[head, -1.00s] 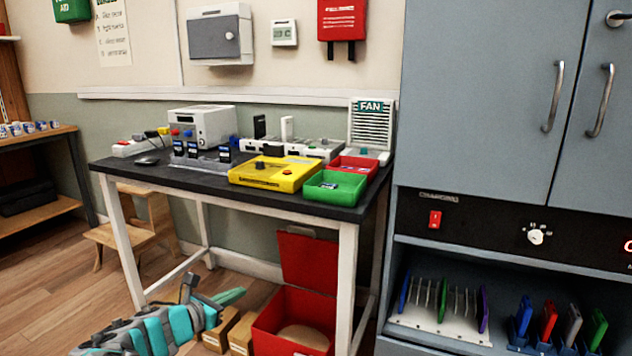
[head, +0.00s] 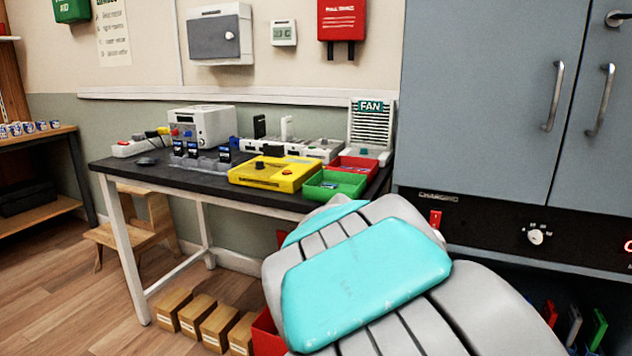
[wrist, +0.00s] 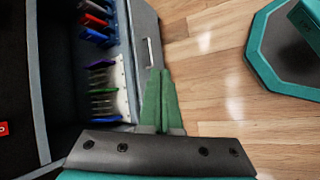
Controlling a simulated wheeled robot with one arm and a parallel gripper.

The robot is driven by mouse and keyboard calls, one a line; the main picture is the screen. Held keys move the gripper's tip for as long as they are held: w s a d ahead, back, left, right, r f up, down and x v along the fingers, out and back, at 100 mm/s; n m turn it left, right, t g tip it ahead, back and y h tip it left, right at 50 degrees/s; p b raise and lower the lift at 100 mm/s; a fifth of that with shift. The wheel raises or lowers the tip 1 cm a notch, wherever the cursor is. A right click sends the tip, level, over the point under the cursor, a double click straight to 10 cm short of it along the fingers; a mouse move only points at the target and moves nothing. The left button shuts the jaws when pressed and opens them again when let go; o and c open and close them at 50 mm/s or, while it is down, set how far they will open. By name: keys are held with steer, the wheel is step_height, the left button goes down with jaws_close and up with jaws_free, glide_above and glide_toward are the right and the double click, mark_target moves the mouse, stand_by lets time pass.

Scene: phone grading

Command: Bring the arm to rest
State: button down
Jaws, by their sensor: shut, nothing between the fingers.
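My gripper (wrist: 162,100) shows in the wrist view as two green fingers lying together, shut and empty. It points over the wooden floor beside the open shelf of the grey cabinet, apart from anything I can make out. In the head view my arm, grey with a turquoise pad, fills the lower middle and right. The gripper itself is not visible there. The arm hides most of the red bin (head: 268,335) and much of the cabinet's lower shelf.
The dark-topped bench (head: 160,178) holds a yellow box (head: 272,175), a green tray (head: 335,184) and a red tray (head: 352,163). The grey cabinet (head: 480,90) stands at right. Cardboard boxes (head: 215,325) stand on the floor.

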steer(key=s+a+f+m+g+y, duration=0.1)
steer(key=s+a+f+m+y, duration=0.1)
steer(key=s, duration=0.5)
steer(key=s+a+f+m+g+y, duration=0.1)
steer(key=s+a+m+y, duration=0.1)
steer(key=s, duration=0.6)
steer(key=s+a+f+m+g+y, duration=0.1)
steer(key=s+m+y, duration=0.3)
steer(key=s, duration=0.4)
steer(key=shift+a+f+m, duration=0.4)
steer(key=shift+f+m, duration=0.2)
steer(key=shift+f, duration=0.25)
